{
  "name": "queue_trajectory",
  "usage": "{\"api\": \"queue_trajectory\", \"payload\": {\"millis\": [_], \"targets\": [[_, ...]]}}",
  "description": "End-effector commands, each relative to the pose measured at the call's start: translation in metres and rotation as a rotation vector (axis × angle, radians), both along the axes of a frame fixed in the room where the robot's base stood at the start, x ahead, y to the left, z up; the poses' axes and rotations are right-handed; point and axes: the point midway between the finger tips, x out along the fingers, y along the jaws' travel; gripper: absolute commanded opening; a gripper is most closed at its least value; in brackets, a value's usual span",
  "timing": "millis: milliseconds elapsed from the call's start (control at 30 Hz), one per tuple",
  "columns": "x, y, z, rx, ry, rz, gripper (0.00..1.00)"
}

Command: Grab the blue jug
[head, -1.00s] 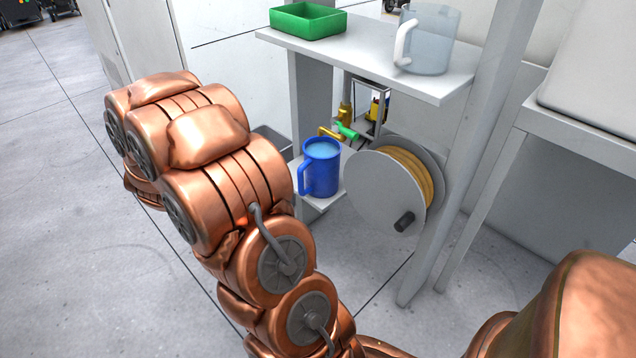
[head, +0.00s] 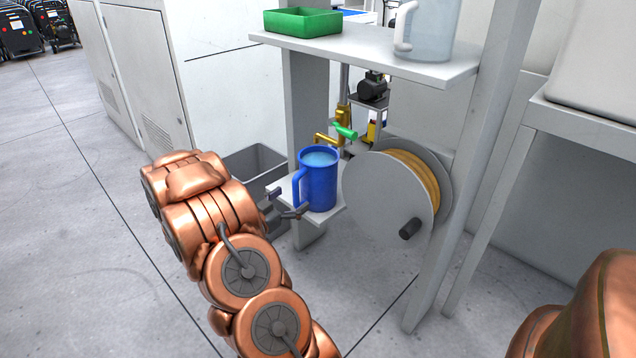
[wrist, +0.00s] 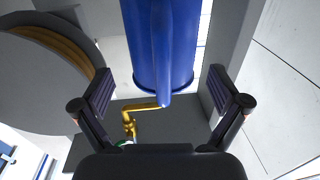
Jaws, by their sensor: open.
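The blue jug (head: 319,182) stands upright on a small low shelf (head: 331,215) and is filled near the brim with pale blue liquid. Its handle faces my gripper, on the jug's left in the head view. My gripper (head: 281,201) is open at the left of the jug, close to the handle, with part of it hidden by my arm. In the wrist view the gripper (wrist: 161,100) has its fingers spread wide, with the blue jug (wrist: 163,45) and its handle between and beyond them. I cannot tell that either finger touches it.
A brass tap (head: 325,139) with a green lever (head: 345,131) is behind the jug. A hose reel (head: 390,195) stands close on its right. A grey bin (head: 255,165) is behind left. The upper shelf (head: 375,55) holds a green tray (head: 303,22) and a clear jug (head: 430,28).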

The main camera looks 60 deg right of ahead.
Motion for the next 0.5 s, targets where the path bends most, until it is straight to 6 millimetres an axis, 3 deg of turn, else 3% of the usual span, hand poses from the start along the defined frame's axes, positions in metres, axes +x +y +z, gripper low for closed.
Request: {"api": "queue_trajectory", "payload": {"millis": [500], "targets": [[-0.006, -0.043, 0.003, -0.002, -0.002, -0.002, 0.98]]}}
